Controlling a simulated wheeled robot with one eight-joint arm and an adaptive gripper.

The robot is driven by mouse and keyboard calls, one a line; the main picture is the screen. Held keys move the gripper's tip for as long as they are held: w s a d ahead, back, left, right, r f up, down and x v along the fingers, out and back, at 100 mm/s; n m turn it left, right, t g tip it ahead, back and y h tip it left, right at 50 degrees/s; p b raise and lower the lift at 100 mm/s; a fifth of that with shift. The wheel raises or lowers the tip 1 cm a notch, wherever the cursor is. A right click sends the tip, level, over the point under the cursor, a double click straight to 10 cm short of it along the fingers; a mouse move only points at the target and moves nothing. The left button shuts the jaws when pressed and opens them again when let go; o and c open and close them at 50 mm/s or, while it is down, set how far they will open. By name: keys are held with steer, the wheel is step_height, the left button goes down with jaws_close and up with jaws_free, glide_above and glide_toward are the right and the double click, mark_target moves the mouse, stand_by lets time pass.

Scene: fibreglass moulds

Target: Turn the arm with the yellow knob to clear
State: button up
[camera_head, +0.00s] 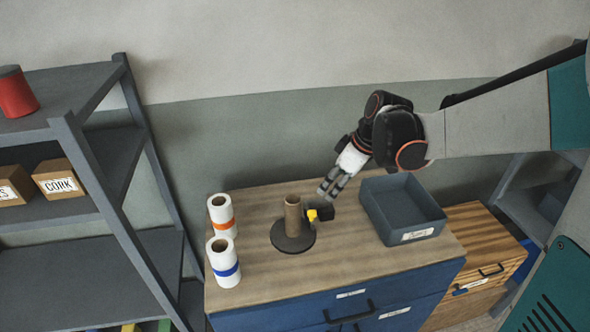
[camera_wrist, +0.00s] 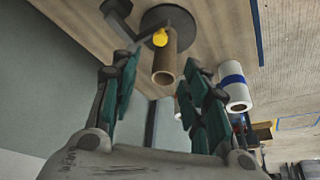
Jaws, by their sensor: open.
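The yellow knob (camera_head: 312,215) is on a dark arm beside a brown cardboard tube (camera_head: 293,212), which stands upright on a round dark base (camera_head: 293,240) on the cabinet top. In the wrist view the yellow knob (camera_wrist: 160,37) shows near the tube's side, with the dark arm (camera_wrist: 118,18) reaching to the left of it. My gripper (camera_head: 328,194) is open and empty, above and just right of the knob. In the wrist view its two fingers (camera_wrist: 160,80) stand apart, with the tube (camera_wrist: 165,62) between and beyond them. No contact with the knob shows.
Two white rolls, one with an orange band (camera_head: 222,216) and one with a blue band (camera_head: 224,262), stand left of the base. A grey bin (camera_head: 402,210) sits to the right. The wooden cabinet top (camera_head: 340,265) is clear at the front. A shelf rack (camera_head: 95,165) stands at left.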

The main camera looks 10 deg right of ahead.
mark_target(313, 212)
steer(key=b+x, duration=0.3)
steer(key=x, duration=1.1)
steer(key=shift+c, duration=0.6)
jaws_close()
